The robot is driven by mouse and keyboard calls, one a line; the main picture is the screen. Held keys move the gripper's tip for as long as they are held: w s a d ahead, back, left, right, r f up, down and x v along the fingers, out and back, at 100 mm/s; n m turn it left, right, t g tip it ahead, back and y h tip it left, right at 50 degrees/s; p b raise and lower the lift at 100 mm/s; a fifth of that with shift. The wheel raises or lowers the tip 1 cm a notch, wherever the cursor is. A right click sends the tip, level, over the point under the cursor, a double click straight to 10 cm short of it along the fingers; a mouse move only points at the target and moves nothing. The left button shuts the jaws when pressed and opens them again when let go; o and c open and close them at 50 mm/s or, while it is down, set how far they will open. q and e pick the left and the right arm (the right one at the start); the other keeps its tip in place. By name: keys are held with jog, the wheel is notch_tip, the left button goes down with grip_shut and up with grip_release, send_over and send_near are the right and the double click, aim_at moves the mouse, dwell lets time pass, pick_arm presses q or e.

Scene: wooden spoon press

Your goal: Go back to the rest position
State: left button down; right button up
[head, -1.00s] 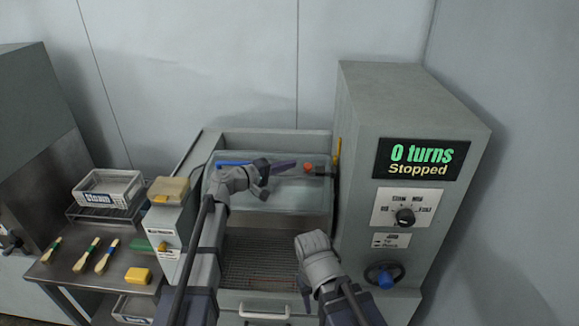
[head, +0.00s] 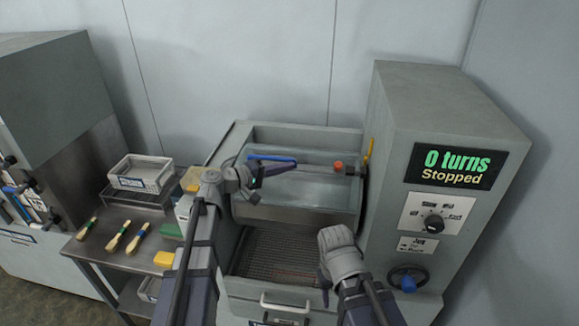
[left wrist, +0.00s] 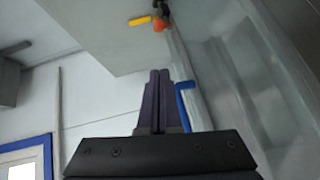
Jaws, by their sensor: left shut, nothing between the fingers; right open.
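My left gripper (head: 275,170) is raised in front of the glass-fronted tank of the machine, its fingers pointing right. In the left wrist view its two dark fingers (left wrist: 157,98) lie side by side, closed with nothing between them. A blue handle (head: 270,158) shows just behind the fingers in the head view; whether they touch it I cannot tell. My right gripper (head: 324,289) hangs low in front of the perforated tray, mostly hidden behind its own wrist; it appears empty.
The control cabinet (head: 450,110) on the right reads "0 turns Stopped". An orange knob (head: 338,166) and yellow lever (head: 368,148) sit at the tank's right end. On the left, a steel table (head: 95,245) holds several spoons and a white tray (head: 140,172).

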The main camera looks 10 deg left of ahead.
pick_arm(q)
jog(key=s+d+f+m+g+y+b, duration=0.1)
jog(key=s+d+f+m+g+y, duration=0.45)
jog(key=s+d+f, duration=0.7)
jog(key=s+a+f+m+g+y, duration=0.1)
jog(key=s+a+f+y, duration=0.1)
jog(key=s, duration=0.3)
jog(key=s+a+f+m+g+y, duration=0.2)
jog(key=s+a+f+y, duration=0.1)
jog(key=s+y, duration=0.1)
jog(key=s+a+f+m+g+y+b, duration=0.1)
jog(key=s+a+f+g+y, duration=0.1)
jog(key=s, duration=0.4)
jog(key=shift+s+a+f+y, duration=0.35)
jog(key=shift+s+f+y, duration=0.1)
jog(key=shift+f, duration=0.25)
jog(key=c, duration=1.6)
grip_release()
